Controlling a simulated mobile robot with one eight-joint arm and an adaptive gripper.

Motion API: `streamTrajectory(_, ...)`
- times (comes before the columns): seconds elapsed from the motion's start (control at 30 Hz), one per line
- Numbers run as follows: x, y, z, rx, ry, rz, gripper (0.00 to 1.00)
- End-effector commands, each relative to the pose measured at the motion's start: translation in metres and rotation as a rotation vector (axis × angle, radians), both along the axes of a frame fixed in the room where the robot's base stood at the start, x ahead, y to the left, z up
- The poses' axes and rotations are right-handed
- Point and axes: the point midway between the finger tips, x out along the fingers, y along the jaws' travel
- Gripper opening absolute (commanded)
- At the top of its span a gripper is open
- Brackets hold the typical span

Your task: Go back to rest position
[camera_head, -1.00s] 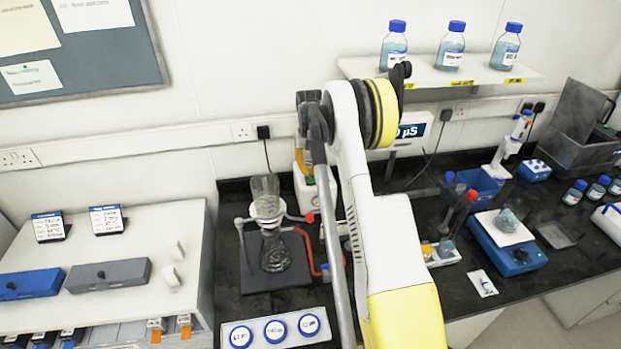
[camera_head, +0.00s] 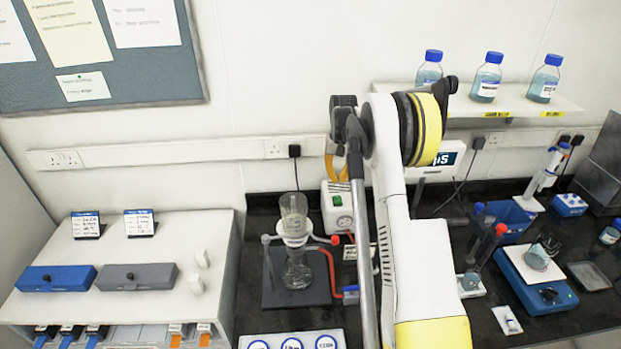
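My white and yellow arm (camera_head: 425,265) rises from the bottom centre of the head view. It bends at a black and yellow joint (camera_head: 428,130) in front of the wall. A dark link with a grey rod runs down along its left side. My gripper does not show clearly in this view; the arm's far end cannot be made out. What it holds, if anything, cannot be told.
A glass flask and funnel set-up (camera_head: 296,255) stands left of the arm. A white cabinet (camera_head: 180,245) is further left. Blue-capped bottles (camera_head: 487,77) stand on a wall shelf (camera_head: 465,97). A blue balance (camera_head: 537,280) with a small beaker sits to the right.

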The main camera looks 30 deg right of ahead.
Motion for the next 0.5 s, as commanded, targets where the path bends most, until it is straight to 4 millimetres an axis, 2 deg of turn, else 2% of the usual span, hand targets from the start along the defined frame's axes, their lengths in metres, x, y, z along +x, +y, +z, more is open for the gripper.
streamTrajectory(0.17,0.0,0.0,0.001,0.0,0.0,0.0,0.0)
streamTrajectory(0.27,-0.001,0.007,0.009,-0.004,-0.008,0.008,0.0)
streamTrajectory(0.37,-0.003,0.024,0.034,-0.015,-0.031,0.028,0.0)
streamTrajectory(0.5,-0.016,0.067,0.085,-0.04,-0.088,0.075,0.0)
